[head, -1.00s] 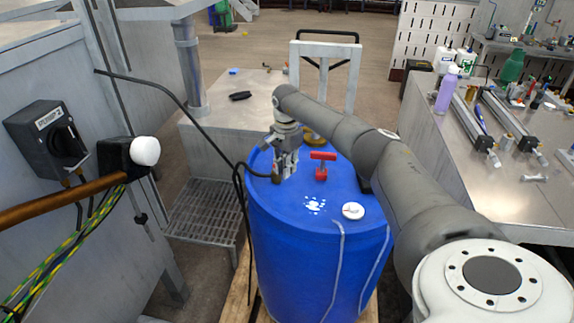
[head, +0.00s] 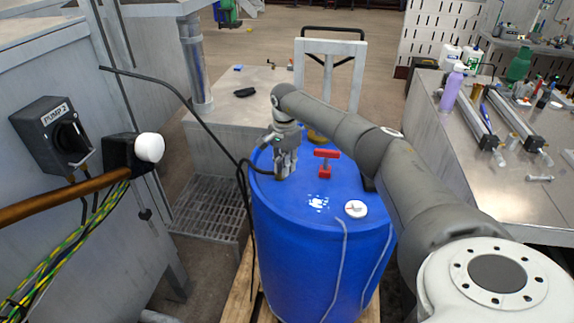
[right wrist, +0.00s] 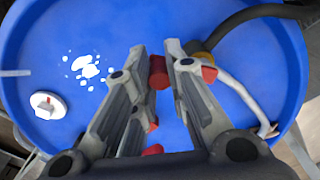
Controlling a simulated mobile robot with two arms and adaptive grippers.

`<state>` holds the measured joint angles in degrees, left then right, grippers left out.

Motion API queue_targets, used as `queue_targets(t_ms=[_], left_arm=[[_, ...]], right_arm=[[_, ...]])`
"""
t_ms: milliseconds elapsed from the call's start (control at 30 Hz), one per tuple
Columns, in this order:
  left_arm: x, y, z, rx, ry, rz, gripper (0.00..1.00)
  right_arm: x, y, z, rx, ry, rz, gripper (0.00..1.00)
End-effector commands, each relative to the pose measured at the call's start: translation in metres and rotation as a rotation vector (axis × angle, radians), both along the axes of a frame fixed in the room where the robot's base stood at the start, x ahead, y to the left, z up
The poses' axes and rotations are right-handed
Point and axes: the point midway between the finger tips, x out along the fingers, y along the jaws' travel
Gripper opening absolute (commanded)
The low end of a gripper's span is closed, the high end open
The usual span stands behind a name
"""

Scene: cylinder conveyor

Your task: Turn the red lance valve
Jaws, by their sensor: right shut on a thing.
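The blue drum (head: 300,240) stands in front of me. My right gripper (head: 284,174) is over the left part of its lid, pointing down, where a black hose (head: 240,185) comes in. In the right wrist view, the fingers of my right gripper (right wrist: 165,72) are close together on a red piece, which I take as the red lance valve (right wrist: 158,72). My left gripper is not in view.
A white round cap (head: 356,209) lies on the lid. A grey panel with a black PUMP 2 switch (head: 55,135) is at the left. A metal bench (head: 465,150) with bottles and tools stands at the right. A white-framed cart (head: 330,75) is behind the drum.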

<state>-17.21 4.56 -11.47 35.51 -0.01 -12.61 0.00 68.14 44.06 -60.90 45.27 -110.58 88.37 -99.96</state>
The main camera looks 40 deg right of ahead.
Motion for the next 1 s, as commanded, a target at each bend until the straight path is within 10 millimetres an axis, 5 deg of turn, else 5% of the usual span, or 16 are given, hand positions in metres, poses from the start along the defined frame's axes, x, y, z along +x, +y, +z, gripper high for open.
queue_targets(t_ms=[967,1000], left_arm=[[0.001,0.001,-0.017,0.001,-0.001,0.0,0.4],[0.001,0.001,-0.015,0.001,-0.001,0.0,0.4]], right_arm=[[0.015,0.027,-0.006,0.009,0.007,0.011,0.06],[0.014,0.026,-0.005,0.009,0.008,0.011,0.2]])
